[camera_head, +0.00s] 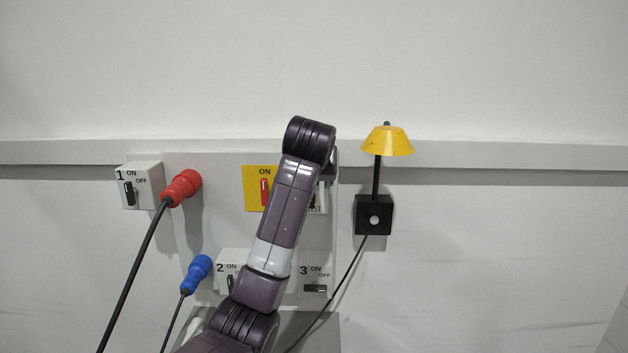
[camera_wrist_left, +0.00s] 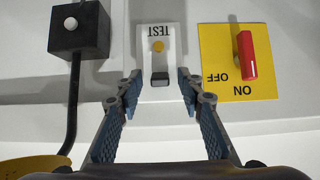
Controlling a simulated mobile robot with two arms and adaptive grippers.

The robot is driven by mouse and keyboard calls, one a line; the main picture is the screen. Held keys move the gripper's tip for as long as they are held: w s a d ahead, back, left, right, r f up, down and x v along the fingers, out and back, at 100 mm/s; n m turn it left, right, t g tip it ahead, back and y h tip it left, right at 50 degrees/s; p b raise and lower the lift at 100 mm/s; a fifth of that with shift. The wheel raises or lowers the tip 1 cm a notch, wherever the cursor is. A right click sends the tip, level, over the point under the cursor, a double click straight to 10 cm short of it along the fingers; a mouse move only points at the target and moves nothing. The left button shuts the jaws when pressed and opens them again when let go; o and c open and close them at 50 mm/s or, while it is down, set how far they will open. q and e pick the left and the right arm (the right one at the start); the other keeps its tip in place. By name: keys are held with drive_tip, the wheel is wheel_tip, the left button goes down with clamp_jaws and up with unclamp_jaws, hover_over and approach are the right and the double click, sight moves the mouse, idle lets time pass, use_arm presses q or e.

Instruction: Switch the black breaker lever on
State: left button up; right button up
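In the left wrist view, a short black lever (camera_wrist_left: 160,78) sits on a white plate marked TEST (camera_wrist_left: 158,30), beside a yellow button (camera_wrist_left: 158,46). My left gripper (camera_wrist_left: 158,86) is open, its fingers on either side of the lever end of the plate, with nothing held. Contact with the lever cannot be told. Other black levers show on box 1 (camera_head: 129,193), upright, and box 3 (camera_head: 315,288), lying sideways. Box 2's lever (camera_head: 230,282) is partly hidden. My right gripper is not in view.
A yellow plate (camera_head: 250,188) carries a red lever (camera_head: 265,191) upright beneath ON. A yellow-shaded lamp (camera_head: 387,141) on a black box stands right of my arm. Red (camera_head: 183,187) and blue (camera_head: 198,271) plugs with cables are at left. The right wall is clear.

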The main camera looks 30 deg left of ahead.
use_arm(q)
drive_tip(key=v, duration=1.2)
idle(0.5)
